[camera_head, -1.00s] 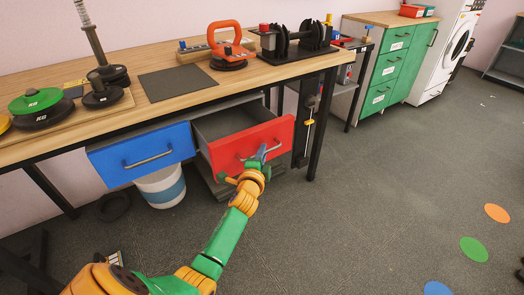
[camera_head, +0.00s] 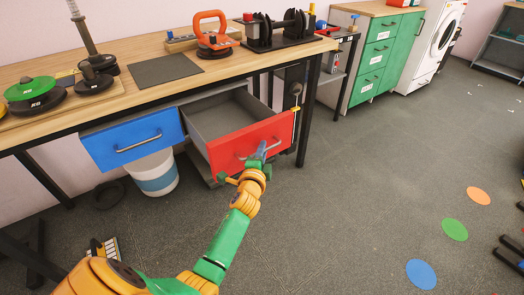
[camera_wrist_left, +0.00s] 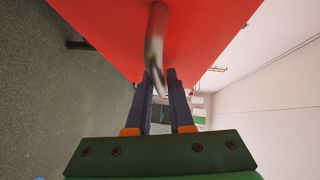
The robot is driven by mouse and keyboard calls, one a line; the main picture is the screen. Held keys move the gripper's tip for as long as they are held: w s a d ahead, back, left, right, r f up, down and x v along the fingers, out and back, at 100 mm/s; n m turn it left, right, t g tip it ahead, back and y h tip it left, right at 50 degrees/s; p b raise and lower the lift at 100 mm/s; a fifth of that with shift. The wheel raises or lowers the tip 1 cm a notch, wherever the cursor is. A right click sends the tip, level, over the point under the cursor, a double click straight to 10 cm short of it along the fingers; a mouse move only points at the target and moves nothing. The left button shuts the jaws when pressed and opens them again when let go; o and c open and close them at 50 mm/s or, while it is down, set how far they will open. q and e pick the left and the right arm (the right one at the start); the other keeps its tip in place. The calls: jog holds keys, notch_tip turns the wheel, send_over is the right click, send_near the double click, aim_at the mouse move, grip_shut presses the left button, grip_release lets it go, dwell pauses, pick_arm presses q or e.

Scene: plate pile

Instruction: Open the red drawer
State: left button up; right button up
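The red drawer (camera_head: 225,150) hangs under the workbench, pulled well out, with its grey inside showing from above. Its metal handle (camera_wrist_left: 155,45) is on the red front. My left gripper (camera_head: 258,155) is at this handle. In the left wrist view my left gripper (camera_wrist_left: 160,75) has one finger on each side of the handle bar and looks shut on it, with the finger bases apart. The fingertips partly hide the handle in the head view. My right gripper is not in view.
A shut blue drawer (camera_head: 130,139) is just left. A white-and-blue bucket (camera_head: 155,174) stands below it. The wooden bench top (camera_head: 125,95) holds weights and a dark mat (camera_head: 165,70). A black bench leg (camera_head: 310,110) stands right of the red drawer. The floor in front is mostly clear.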

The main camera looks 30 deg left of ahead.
pick_arm(q)
jog(key=shift+s+d, duration=0.1)
jog(key=shift+s, duration=0.1)
jog(key=f+p+v, duration=0.1)
jog(key=v, duration=0.5)
jog(key=shift+s+r, duration=0.3)
jog(key=shift+r, duration=0.25)
jog(key=shift+d, duration=0.1)
